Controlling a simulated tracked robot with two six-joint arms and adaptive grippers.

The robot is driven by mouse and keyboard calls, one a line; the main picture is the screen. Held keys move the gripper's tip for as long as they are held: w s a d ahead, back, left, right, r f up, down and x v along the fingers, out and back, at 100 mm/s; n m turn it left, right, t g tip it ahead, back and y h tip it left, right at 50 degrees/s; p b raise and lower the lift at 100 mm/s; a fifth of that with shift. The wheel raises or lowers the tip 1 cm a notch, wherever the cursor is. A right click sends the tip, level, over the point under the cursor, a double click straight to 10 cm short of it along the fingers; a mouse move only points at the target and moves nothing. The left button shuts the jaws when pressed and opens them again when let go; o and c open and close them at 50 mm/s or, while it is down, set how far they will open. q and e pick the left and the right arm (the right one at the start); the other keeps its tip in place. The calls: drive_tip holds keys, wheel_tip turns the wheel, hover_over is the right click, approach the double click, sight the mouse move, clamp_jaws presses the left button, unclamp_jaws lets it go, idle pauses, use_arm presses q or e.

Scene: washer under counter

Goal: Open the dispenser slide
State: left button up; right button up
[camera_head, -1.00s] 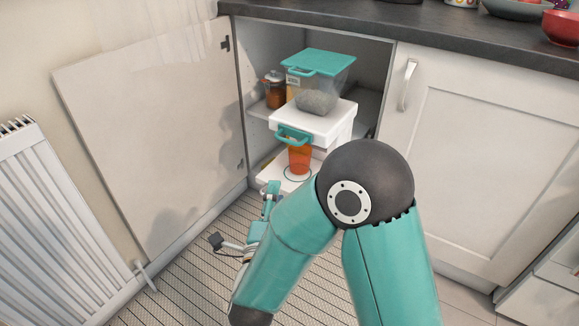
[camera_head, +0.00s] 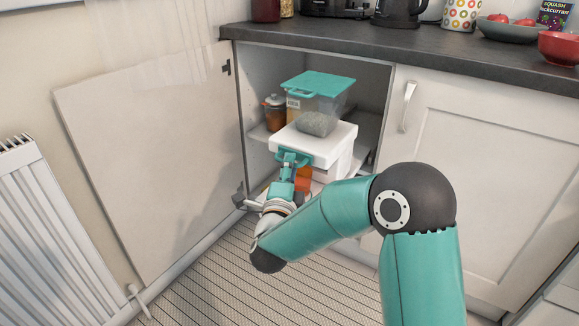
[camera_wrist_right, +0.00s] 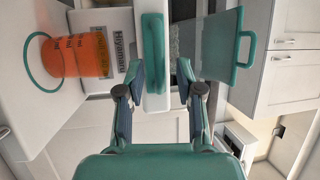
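The dispenser is a white housing (camera_head: 322,141) with a clear bin of grey-green grains under a teal lid (camera_head: 318,84), inside the open cabinet. Its teal slide handle (camera_head: 291,156) is at the front of the housing. It also shows in the wrist view (camera_wrist_right: 153,55), upright between my right fingers. My right gripper (camera_head: 291,166) is at the handle, with one finger on each side (camera_wrist_right: 160,76). It looks open, with a gap on the right side of the handle. An orange cup (camera_wrist_right: 82,55) stands under the housing, partly hidden by my gripper in the head view. My left gripper is not in view.
The cabinet door (camera_head: 150,150) stands open on the left, beside a radiator (camera_head: 45,235). A brown jar (camera_head: 275,113) is left of the bin. A closed white door (camera_head: 490,165) is on the right. The dark counter (camera_head: 420,48) runs above.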

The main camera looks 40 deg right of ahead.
drive_tip(key=shift+x, duration=0.85)
clamp_jaws()
